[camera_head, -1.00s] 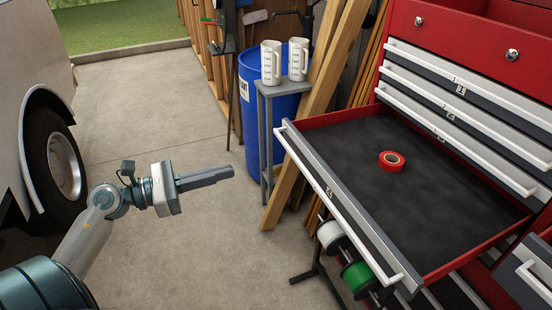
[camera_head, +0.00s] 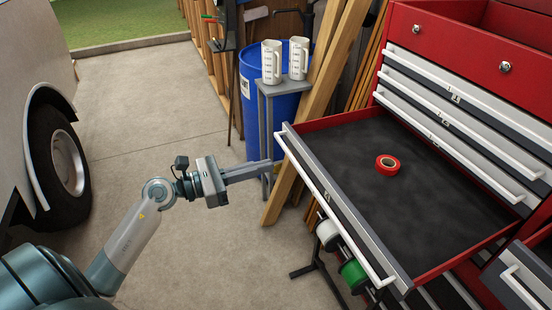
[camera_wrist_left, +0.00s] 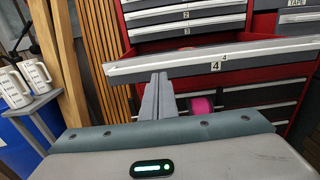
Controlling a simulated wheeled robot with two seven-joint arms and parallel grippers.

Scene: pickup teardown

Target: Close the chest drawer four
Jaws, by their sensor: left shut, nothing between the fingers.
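The chest drawer four (camera_head: 330,200) is pulled far out of the red tool chest in the head view. Its grey front has a long white handle, and a roll of red tape (camera_head: 387,165) lies on its dark liner. In the left wrist view the drawer front (camera_wrist_left: 250,54) bears the label 4 and spans the picture ahead of the fingers. My left gripper (camera_head: 282,163) is shut and empty, to the left of the drawer front, with its fingers pointing toward it. The fingers also show in the left wrist view (camera_wrist_left: 158,82), below the drawer's label. A gap seems to remain between them. My right gripper is out of view.
The red chest (camera_head: 455,45) has several shut drawers above. Wooden planks (camera_head: 325,75) lean behind. Wire spools (camera_head: 354,273) hang below the drawer. Concrete floor is clear at left.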

